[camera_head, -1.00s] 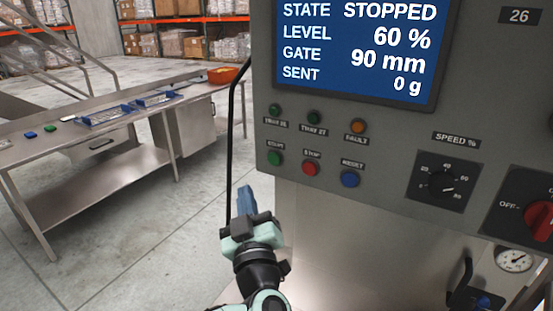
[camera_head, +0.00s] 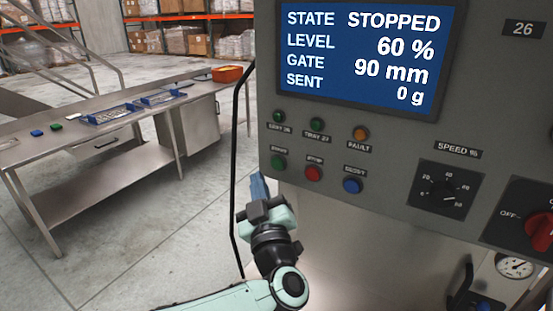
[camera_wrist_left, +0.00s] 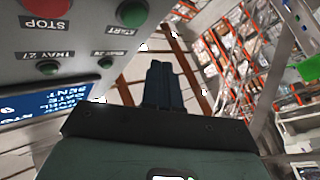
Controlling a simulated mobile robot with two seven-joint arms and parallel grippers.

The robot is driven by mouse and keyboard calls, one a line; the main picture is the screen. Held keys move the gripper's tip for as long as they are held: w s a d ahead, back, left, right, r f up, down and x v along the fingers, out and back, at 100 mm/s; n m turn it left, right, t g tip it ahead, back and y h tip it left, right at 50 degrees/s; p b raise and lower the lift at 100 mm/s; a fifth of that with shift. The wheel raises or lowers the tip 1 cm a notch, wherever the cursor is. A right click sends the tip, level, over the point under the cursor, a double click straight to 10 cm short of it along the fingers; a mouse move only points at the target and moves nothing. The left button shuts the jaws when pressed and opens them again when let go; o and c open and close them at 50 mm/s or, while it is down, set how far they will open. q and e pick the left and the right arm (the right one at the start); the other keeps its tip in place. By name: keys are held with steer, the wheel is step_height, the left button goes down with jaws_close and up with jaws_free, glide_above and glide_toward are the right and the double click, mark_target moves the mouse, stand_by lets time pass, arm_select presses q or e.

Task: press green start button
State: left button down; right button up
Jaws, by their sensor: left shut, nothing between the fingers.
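The green start button (camera_head: 278,163) is at the lower left of the grey control panel (camera_head: 400,150), left of the red stop button (camera_head: 314,173) and blue reset button (camera_head: 352,185). My left gripper (camera_head: 258,184) is shut and empty, its blue fingers pointing up just below and left of the start button, apart from it in the picture. In the left wrist view the start button (camera_wrist_left: 132,13) is at the top, upside down, with the shut fingers (camera_wrist_left: 163,80) below and right of it. The screen (camera_head: 360,55) reads STOPPED. My right gripper is not in view.
Small green lamps (camera_head: 317,125) and an orange fault lamp (camera_head: 361,133) sit above the buttons. A speed knob (camera_head: 442,196) and red switch (camera_head: 540,230) are to the right. A black cable (camera_head: 234,150) hangs along the panel's left edge. A steel table (camera_head: 90,150) stands at left.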

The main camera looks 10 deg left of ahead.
mark_target(277, 164)
arm_select(q)
steer(key=shift+w+d+p, duration=0.2)
steer(key=shift+w+p, duration=0.05)
steer(key=shift+w, duration=0.4)
steer(key=shift+w+d+p, duration=0.2)
steer(key=shift+w+d, duration=0.05)
steer(key=shift+w, duration=0.35)
steer(key=shift+w+d+p, duration=0.2)
steer(key=shift+w+p, duration=0.05)
steer(key=shift+w, duration=0.4)
stand_by(0.6)
steer(key=shift+w+d, duration=0.15)
steer(key=shift+w, duration=0.25)
steer(key=shift+w+d+p, duration=0.15)
steer(key=shift+w+p, duration=0.2)
steer(key=shift+w, duration=0.05)
stand_by(0.5)
stand_by(0.4)
steer(key=shift+s+a+b, duration=0.3)
steer(key=shift+s+b, duration=0.35)
steer(key=shift+s, duration=0.2)
